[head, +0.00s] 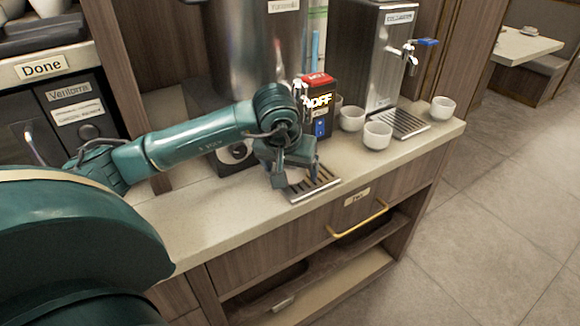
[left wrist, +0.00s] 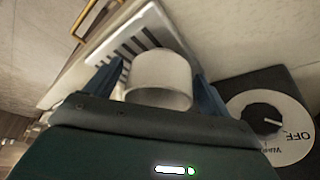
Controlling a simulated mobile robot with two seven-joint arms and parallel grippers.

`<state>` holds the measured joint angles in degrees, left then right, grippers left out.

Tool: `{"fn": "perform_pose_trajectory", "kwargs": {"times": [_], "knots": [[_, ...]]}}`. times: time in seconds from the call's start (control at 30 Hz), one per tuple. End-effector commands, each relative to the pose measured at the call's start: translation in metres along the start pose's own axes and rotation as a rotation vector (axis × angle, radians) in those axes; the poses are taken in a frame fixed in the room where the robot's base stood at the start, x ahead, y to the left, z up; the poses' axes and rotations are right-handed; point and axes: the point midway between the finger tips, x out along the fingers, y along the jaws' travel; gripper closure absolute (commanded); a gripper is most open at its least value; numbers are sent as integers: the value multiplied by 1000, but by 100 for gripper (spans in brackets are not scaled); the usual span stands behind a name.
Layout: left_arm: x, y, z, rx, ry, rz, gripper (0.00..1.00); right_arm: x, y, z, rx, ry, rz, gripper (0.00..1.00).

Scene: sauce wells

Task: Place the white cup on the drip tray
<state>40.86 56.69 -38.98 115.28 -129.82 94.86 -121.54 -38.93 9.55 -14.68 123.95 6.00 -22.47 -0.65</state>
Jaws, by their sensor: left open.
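A white cup (left wrist: 158,78) stands between the two fingers of my left gripper (left wrist: 155,66) in the left wrist view. The fingers are open, one on each side of it. A slatted drip tray (left wrist: 152,20) shows just beyond the cup, and the cup covers part of it. I cannot tell whether the cup rests on the tray. In the head view my left gripper (head: 296,170) is low over this drip tray (head: 326,188) at the counter's front edge, and it hides the cup. My right gripper is not in view.
More white cups (head: 377,135) stand to the right on the counter (head: 185,212). A second drip tray (head: 408,123) lies below a steel dispenser (head: 375,50) with a blue-handled tap. A red-and-black box (head: 318,108) stands behind my gripper. A knob marked OFF (left wrist: 268,124) is close beside it.

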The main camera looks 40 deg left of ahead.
Motion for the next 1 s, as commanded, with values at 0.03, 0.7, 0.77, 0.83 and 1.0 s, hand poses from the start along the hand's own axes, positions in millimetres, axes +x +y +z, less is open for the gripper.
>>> {"fn": "perform_pose_trajectory", "kwargs": {"times": [0.03,0.7,0.77,0.83,1.0], "knots": [[0,0,0,0,0,0,18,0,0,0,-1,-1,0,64],[-108,0,-2,0,4,2,18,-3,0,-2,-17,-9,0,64],[-114,0,-2,-1,2,1,18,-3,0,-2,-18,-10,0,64],[-119,0,-2,-1,2,1,18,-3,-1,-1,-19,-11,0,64],[-123,0,-1,-1,0,0,18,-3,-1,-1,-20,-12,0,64]]}}
